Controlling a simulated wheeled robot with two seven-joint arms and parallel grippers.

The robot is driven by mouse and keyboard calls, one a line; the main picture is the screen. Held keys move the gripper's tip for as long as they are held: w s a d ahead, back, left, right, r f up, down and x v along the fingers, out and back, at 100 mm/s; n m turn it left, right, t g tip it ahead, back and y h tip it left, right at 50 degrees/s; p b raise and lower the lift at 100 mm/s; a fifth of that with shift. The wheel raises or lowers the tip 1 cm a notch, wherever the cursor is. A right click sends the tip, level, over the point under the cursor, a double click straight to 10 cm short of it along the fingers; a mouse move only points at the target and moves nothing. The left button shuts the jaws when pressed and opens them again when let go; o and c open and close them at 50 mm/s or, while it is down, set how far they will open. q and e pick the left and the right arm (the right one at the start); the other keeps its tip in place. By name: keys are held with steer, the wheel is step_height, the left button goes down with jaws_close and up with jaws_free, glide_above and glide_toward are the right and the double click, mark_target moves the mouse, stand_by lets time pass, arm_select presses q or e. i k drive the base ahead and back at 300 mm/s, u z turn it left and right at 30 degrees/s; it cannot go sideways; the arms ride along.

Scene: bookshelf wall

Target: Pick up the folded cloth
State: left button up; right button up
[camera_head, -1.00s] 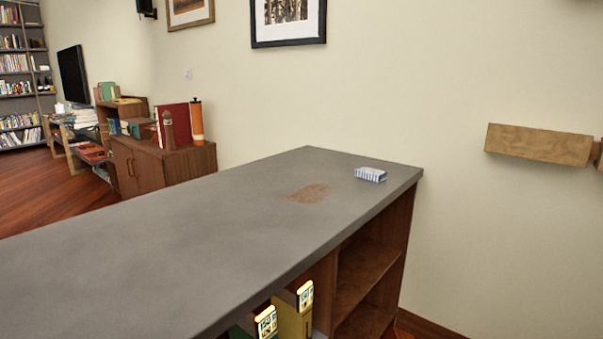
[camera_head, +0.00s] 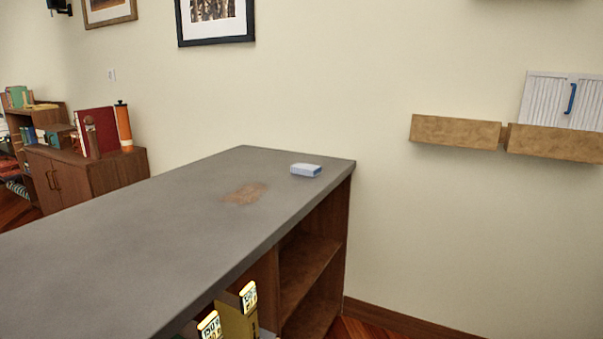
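A small folded cloth (camera_head: 306,170), pale blue and white, lies on the grey top of a long counter (camera_head: 120,250). It sits near the counter's far right corner, to the right of a brown stain (camera_head: 245,193). Nothing touches or covers it. Neither of my grippers shows in the head view, so their state is hidden.
Wooden wall ledges (camera_head: 455,131) hang at right. A low cabinet (camera_head: 85,180) with books and an orange bottle (camera_head: 123,126) stands at left. Most of the countertop is clear.

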mark_target(300, 168)
steer(key=z, duration=0.4)
steer(key=i, duration=0.55)
steer(key=z, duration=0.75)
steer(key=i, duration=0.95)
steer(key=u, duration=0.55)
steer(key=i, duration=0.65)
steer(key=u, duration=0.45)
